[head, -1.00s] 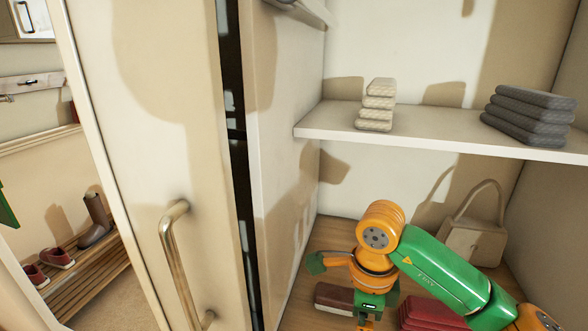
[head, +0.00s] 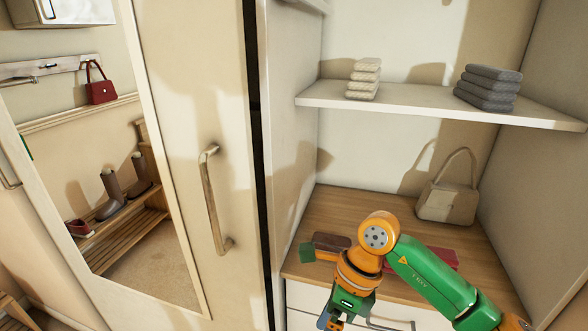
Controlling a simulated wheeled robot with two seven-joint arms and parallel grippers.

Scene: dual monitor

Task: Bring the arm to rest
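My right arm (head: 428,275), green and orange, reaches in from the lower right in front of the wardrobe's wooden counter. Its wrist points down, and the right gripper (head: 335,322) is at the bottom edge of the view, in front of the white drawers. The fingers are cut off by the frame, so I cannot tell whether they are open or shut. My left gripper is not in view.
A sliding mirror door with a metal handle (head: 214,200) stands at left. The counter (head: 345,207) holds a beige handbag (head: 449,201), a brown item (head: 331,241) and red folded cloth (head: 441,258). The shelf (head: 420,104) above holds grey towels (head: 487,87) and beige towels (head: 364,79).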

